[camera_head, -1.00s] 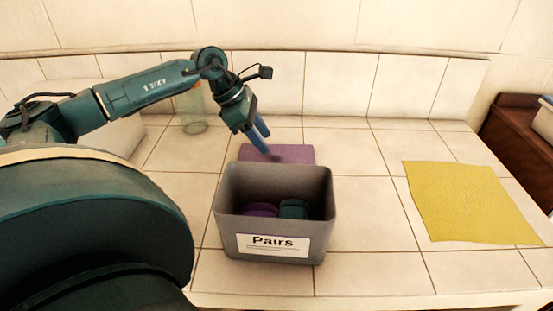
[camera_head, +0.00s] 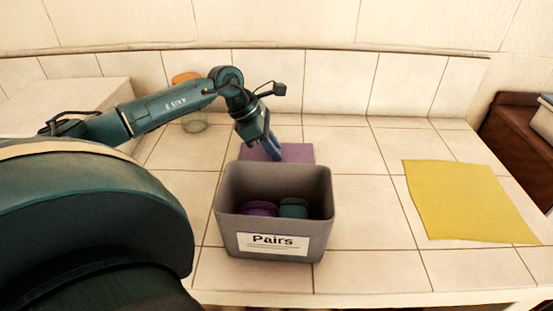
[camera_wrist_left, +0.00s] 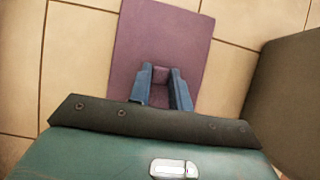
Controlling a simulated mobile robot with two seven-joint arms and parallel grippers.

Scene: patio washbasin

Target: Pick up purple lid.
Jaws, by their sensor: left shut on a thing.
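The left gripper (camera_head: 277,153) points down behind the grey bin, low over a flat purple rectangle (camera_head: 299,152) on the tiles. In the left wrist view the left gripper (camera_wrist_left: 160,76) is shut on a small purple piece of the purple lid (camera_wrist_left: 160,75), which shows between its blue fingers. The flat purple rectangle (camera_wrist_left: 150,35) lies behind it. I cannot tell whether the held piece is part of that rectangle or separate from it. The right gripper is in neither view.
The grey bin (camera_head: 232,215) labelled "Pairs" stands in front of the gripper, with a purple item (camera_head: 259,208) and a teal item (camera_head: 293,208) inside. A yellow cloth (camera_head: 462,200) lies at right. A clear jar (camera_head: 195,122) stands behind my left arm. Tiles between bin and cloth are free.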

